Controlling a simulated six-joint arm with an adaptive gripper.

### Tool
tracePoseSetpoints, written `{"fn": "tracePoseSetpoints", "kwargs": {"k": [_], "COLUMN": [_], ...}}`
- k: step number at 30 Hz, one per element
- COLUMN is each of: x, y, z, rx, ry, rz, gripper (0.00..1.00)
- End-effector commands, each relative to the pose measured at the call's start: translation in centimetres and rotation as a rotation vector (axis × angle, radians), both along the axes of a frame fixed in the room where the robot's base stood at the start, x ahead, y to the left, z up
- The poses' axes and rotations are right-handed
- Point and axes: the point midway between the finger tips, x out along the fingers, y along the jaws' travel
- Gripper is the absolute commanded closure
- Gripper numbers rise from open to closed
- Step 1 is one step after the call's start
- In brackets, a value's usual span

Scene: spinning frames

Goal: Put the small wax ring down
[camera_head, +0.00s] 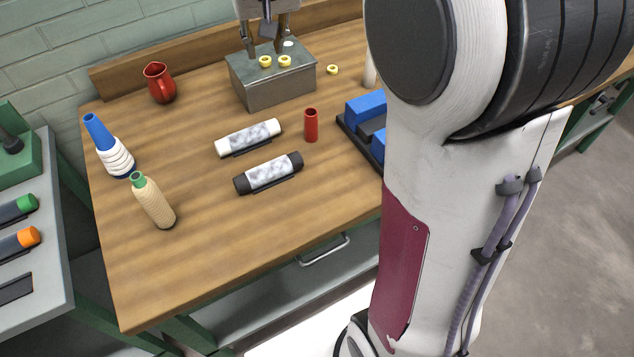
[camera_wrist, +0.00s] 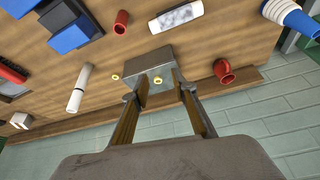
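Two small yellow wax rings, a left one (camera_head: 265,61) and a right one (camera_head: 285,60), appear on top of a grey metal box (camera_head: 272,91) in the head view. A third yellow ring (camera_head: 332,69) lies on the table right of the box. My gripper (camera_head: 266,50) is over the box, fingers pointing down and apart. In the wrist view, my gripper (camera_wrist: 158,77) shows a gap between its fingertips, with one yellow ring (camera_wrist: 158,80) seen in that gap against the box. I cannot tell the exact height of the fingertips above the box.
A small white piece (camera_head: 288,44) is at the box's back. A red jug (camera_head: 160,83) stands left, a red cylinder (camera_head: 311,125) in front. White (camera_head: 248,138) and dark (camera_head: 268,173) rolls lie nearer. Blue blocks (camera_head: 366,107) are right.

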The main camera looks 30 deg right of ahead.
Motion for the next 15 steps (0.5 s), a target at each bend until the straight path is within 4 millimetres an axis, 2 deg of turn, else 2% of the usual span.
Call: {"fn": "tracePoseSetpoints", "kwargs": {"k": [1, 7, 15], "x": [-1.2, -5.6, -11.6], "y": [0.4, 1.5, 2.9], "z": [0.4, 1.2, 1.3], "rx": [-0.001, -0.003, -0.004], "ry": [-0.005, -0.014, -0.027], "rz": [0.008, 0.034, 0.067], "gripper": [0.73, 0.73, 0.73]}}
